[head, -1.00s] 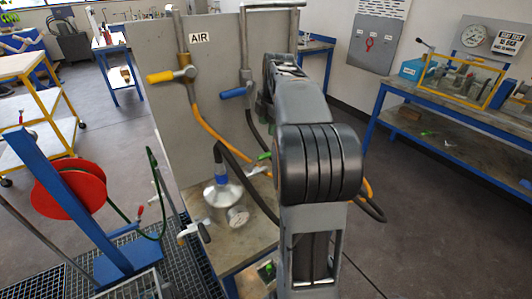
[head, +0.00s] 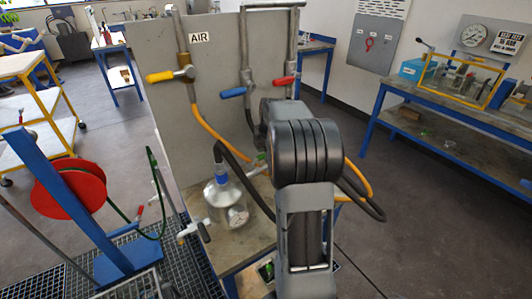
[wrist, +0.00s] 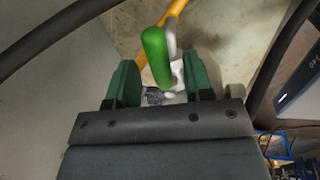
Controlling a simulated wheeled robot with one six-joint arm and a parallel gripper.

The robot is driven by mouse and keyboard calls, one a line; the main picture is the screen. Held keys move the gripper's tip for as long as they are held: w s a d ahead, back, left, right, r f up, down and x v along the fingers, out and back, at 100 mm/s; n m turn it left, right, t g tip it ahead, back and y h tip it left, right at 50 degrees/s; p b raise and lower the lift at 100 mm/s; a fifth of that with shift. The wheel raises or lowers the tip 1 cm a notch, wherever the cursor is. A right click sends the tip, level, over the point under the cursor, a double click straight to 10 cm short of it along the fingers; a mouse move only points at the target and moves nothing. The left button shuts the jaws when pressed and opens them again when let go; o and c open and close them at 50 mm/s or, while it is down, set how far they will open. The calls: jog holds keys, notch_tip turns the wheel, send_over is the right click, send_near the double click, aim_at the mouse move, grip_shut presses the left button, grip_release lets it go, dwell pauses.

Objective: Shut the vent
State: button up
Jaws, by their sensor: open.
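The vent seems to be the small valve with a green lever handle (wrist: 156,58) in the wrist view. The handle points up in that picture, with pale metal fittings at its base. My gripper (wrist: 160,72) is open, with one green finger on each side of the handle. I cannot tell whether either finger touches it. In the head view my arm hides most of the gripper, and a small green patch (head: 261,157) shows beside the arm. The metal vessel (head: 222,194), with a round gauge (head: 238,215), stands on the bench to the left of my arm.
A grey panel marked AIR (head: 198,36) carries a yellow handle (head: 160,77), a blue handle (head: 233,92) and a red handle (head: 285,81). Orange and black hoses loop around my arm. A red hose reel (head: 70,190) stands at left. Floor is free at right.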

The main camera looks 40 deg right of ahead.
jog(key=shift+f, duration=0.15)
grip_shut()
dwell(0.4)
